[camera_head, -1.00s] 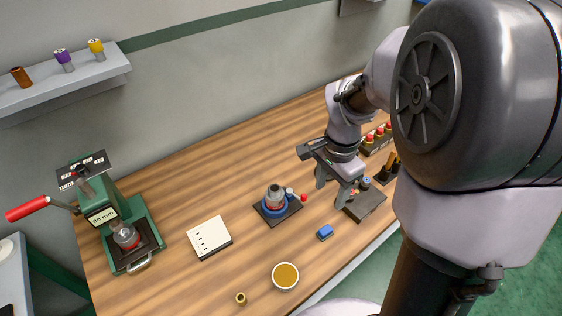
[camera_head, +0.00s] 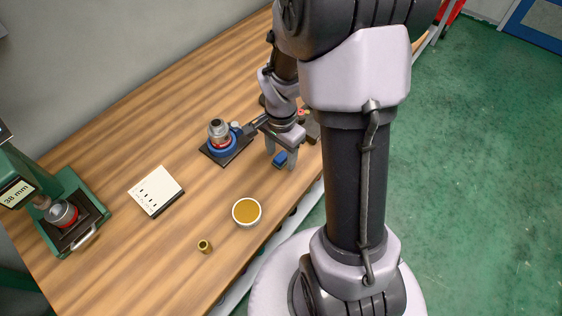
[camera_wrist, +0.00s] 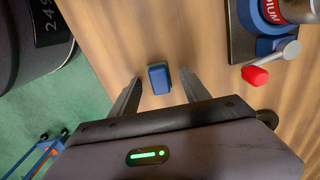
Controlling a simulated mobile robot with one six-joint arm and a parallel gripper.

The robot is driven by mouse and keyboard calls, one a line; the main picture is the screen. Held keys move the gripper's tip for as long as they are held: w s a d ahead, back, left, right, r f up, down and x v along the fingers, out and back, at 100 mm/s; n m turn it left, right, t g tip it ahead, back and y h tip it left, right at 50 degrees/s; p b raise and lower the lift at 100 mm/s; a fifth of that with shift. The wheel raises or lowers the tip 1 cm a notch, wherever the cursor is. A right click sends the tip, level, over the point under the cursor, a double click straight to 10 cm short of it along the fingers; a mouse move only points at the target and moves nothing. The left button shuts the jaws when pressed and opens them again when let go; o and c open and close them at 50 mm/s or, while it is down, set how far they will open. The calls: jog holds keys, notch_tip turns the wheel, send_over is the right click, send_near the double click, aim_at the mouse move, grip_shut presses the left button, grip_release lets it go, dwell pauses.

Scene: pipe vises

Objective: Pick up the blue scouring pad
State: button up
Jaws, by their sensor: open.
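The blue scouring pad (camera_head: 280,159) is a small blue block on the wooden bench, near its front edge. In the wrist view the pad (camera_wrist: 158,78) lies just beyond the fingertips, roughly midway between them. My gripper (camera_head: 282,160) is open above the pad and points down, with one finger to each side of it. In the wrist view my gripper (camera_wrist: 160,84) shows its two fingers apart with nothing held. I cannot tell the exact height left between fingertips and bench.
A blue vise holding a grey fitting (camera_head: 218,131) stands left of the pad; its red-tipped handle (camera_wrist: 255,76) is close by. A bowl of amber contents (camera_head: 247,211), a brass ring (camera_head: 204,246), a white card (camera_head: 156,190) and a green press (camera_head: 66,205) are farther left.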

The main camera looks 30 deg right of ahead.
jog(key=shift+r, duration=0.2)
grip_shut()
